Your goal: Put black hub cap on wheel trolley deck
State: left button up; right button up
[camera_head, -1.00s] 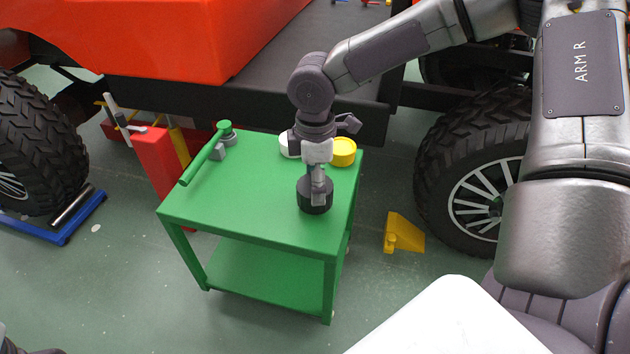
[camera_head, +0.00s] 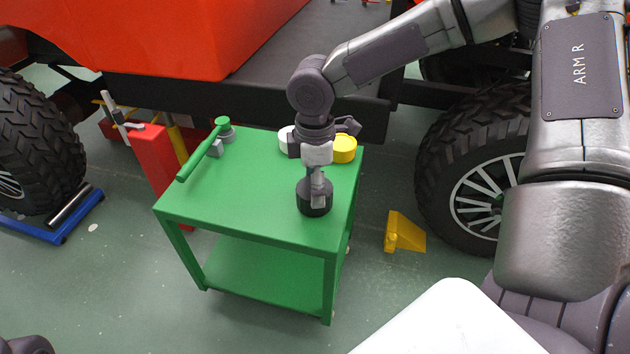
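The black hub cap (camera_head: 303,198) is a short dark cylinder at the right front of the green trolley's deck (camera_head: 250,205). My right gripper (camera_head: 317,192) comes down on it from above. One finger lies against its near side, and the other is hidden. The gripper looks shut on the cap. I cannot tell whether the cap touches the deck or hangs just above it. My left gripper is not in view.
A white cap (camera_head: 286,138) and a yellow cap (camera_head: 344,149) sit at the deck's back right. A green-handled tool (camera_head: 203,153) lies at the back left. The deck's middle is bare. A yellow chock (camera_head: 404,232), blue wheel stand (camera_head: 45,233) and large tyres stand around.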

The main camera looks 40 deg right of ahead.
jog(key=shift+f, duration=0.3)
jog(key=o, duration=1.3)
